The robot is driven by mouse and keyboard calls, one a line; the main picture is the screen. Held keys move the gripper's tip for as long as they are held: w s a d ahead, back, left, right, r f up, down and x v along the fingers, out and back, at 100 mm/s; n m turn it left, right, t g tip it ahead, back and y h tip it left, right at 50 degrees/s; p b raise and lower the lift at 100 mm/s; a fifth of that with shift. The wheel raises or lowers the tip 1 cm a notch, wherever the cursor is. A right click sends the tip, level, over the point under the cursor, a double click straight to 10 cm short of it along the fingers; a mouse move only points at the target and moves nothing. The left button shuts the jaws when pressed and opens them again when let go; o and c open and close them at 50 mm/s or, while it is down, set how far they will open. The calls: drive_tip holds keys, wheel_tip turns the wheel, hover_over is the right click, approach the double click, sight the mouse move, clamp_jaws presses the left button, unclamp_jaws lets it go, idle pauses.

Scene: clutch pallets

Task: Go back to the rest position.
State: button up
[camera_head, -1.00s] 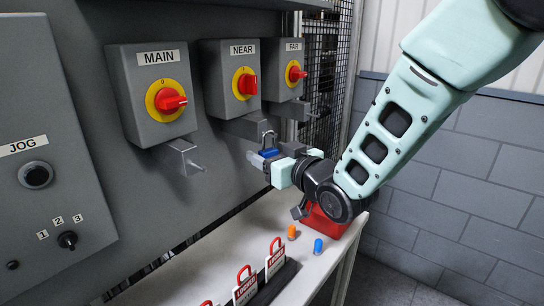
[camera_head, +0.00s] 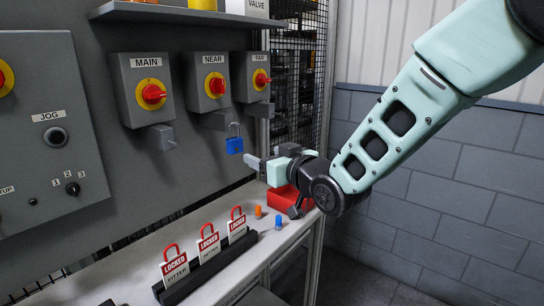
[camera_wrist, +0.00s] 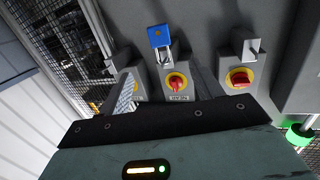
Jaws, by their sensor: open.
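My gripper (camera_head: 262,160) is at the end of my arm, right of and slightly below the blue padlock (camera_head: 234,140), with nothing in it. It is apart from the padlock. The padlock hangs by its shackle at the bracket under the NEAR switch (camera_head: 214,85); whether the shackle is fully closed I cannot tell. In the wrist view the padlock (camera_wrist: 158,37) shows beyond my open fingers (camera_wrist: 168,88), near a switch with a red knob.
MAIN (camera_head: 148,90) and FAR (camera_head: 258,78) switch boxes flank NEAR. On the bench (camera_head: 215,280) stand several red-and-white LOCKED tags (camera_head: 209,244) in a black rack, orange and blue plugs (camera_head: 278,222), and a red box (camera_head: 277,173) behind my gripper. A mesh fence (camera_head: 297,90) stands beyond.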

drive_tip(key=s+d+f+g+h, duration=0.3)
drive_tip(key=s+d+g, duration=0.1)
drive_tip(key=s, duration=0.8)
drive_tip(key=s+d+f+g+h, duration=0.3)
drive_tip(key=s+d, duration=0.4)
drive_tip(key=s, duration=0.4)
drive_tip(key=s+d+f+g+h, duration=0.3)
drive_tip(key=s+d+g, duration=0.3)
drive_tip(key=s, duration=0.6)
drive_tip(key=shift+s+f+g+h, duration=0.35)
drive_tip(key=shift+f+g+h, duration=0.05)
drive_tip(key=shift+f, duration=0.3)
